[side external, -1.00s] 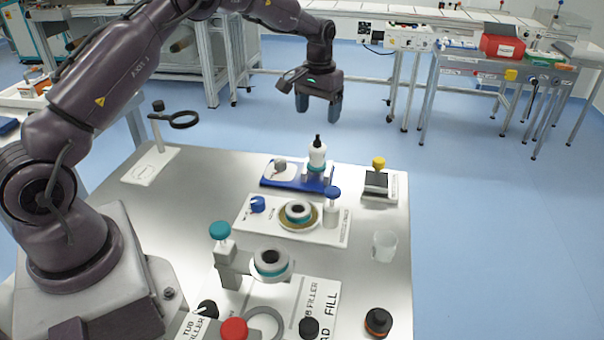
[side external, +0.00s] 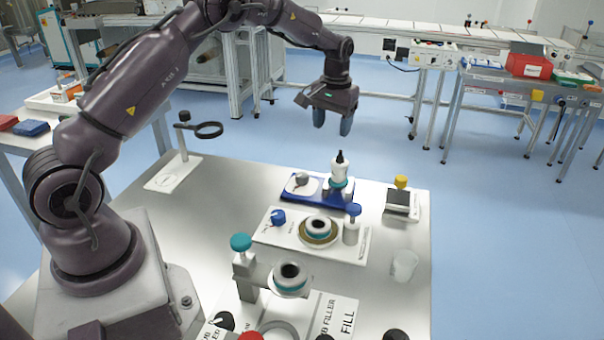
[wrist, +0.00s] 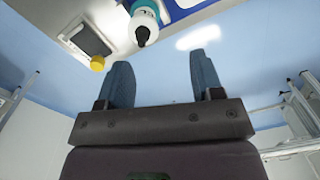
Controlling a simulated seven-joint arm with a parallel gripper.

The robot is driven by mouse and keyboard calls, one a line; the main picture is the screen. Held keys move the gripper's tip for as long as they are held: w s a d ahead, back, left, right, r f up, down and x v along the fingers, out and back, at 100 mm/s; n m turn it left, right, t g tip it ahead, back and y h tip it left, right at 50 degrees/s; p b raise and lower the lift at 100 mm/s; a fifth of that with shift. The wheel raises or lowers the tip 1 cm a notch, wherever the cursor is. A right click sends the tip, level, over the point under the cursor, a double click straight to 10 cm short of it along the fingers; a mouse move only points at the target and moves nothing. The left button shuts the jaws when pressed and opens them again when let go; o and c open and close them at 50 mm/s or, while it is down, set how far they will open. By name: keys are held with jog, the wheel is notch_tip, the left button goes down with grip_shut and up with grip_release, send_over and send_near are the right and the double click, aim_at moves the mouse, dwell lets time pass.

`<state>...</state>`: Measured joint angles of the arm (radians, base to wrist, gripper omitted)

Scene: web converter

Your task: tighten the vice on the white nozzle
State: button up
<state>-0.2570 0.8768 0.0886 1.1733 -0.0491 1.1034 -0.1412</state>
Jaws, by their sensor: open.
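A white nozzle (side external: 339,170) with a black tip and a teal ring stands upright on a blue base (side external: 318,191) at the far part of the table. A grey round knob (side external: 302,179) on a white plate sits beside it on the same base; I cannot tell which part is the vice's screw. In the wrist view the nozzle (wrist: 143,24) shows at the top, beyond my fingertips. My gripper (side external: 333,122) is open and empty, above and behind the nozzle, apart from it. Its two blue fingers (wrist: 161,78) are spread in the wrist view.
A white fixture (side external: 348,248) with blue knobs and a brass ring stands in front. A dark pad (side external: 402,203) with a yellow knob (side external: 401,182) is at right. A clear cup (side external: 405,263) is near the right edge.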

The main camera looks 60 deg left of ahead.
aim_at(302, 174)
jog(key=s+a+f+n, duration=0.3)
jog(key=s+a+n, duration=0.2)
jog(key=n, duration=0.8)
notch_tip(302, 174, down, 12)
jog(key=shift+d+f, duration=0.1)
jog(key=shift+f, duration=0.05)
jog(key=c, duration=0.9)
